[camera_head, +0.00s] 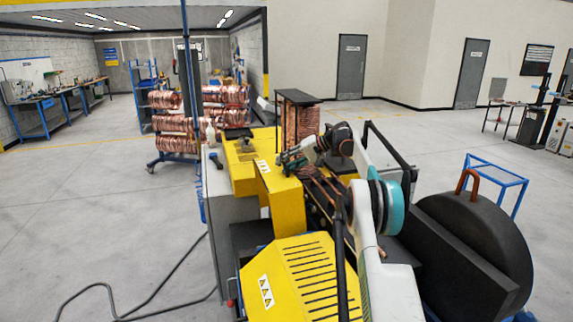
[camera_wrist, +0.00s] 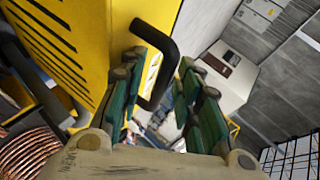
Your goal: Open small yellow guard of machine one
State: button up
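The yellow guard (camera_wrist: 85,35) with dark slots fills the upper left of the wrist view. A bent black handle (camera_wrist: 165,70) stands out from its edge. My gripper (camera_wrist: 170,75) is open, with one green finger on each side of the handle; I cannot tell if either touches it. In the head view my gripper (camera_head: 292,160) is beside the upper yellow part (camera_head: 285,205) of the machine, and the handle cannot be made out there. A larger slotted yellow cover (camera_head: 305,280) is nearer and appears closed.
My arm (camera_head: 365,205) reaches over the machine from the right. Copper tube coils (camera_head: 225,110) hang on racks behind. A black drum-like part (camera_head: 475,250) stands at the right. A cable (camera_head: 150,295) lies on the floor at left; the floor there is otherwise open.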

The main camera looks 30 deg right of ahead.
jog(key=shift+s+d+r, duration=0.3)
jog(key=shift+d, duration=0.05)
jog(key=v, duration=1.1)
jog(key=shift+s, duration=0.1)
jog(key=c, duration=0.4)
jog(key=shift+w+d+f, duration=0.15)
jog(key=shift+w+d, duration=0.1)
jog(key=shift+w, duration=0.05)
grip_shut()
jog(key=d+f+m+t+h+p, duration=0.1)
jog(key=d+m+t+h+p, duration=0.25)
jog(key=d+t, duration=0.2)
jog(key=s+m+t+h+p, duration=0.1)
jog(key=s+m+t+h, duration=0.4)
jog(key=s, duration=0.3)
jog(key=w+a+f+g+p, duration=0.1)
jog(key=w+a+f+p, duration=0.1)
jog(key=w, duration=0.9)
jog(key=shift+a+f+g+h+p, duration=0.35)
jog(key=shift+f+p, duration=0.1)
jog(key=shift+f, duration=0.1)
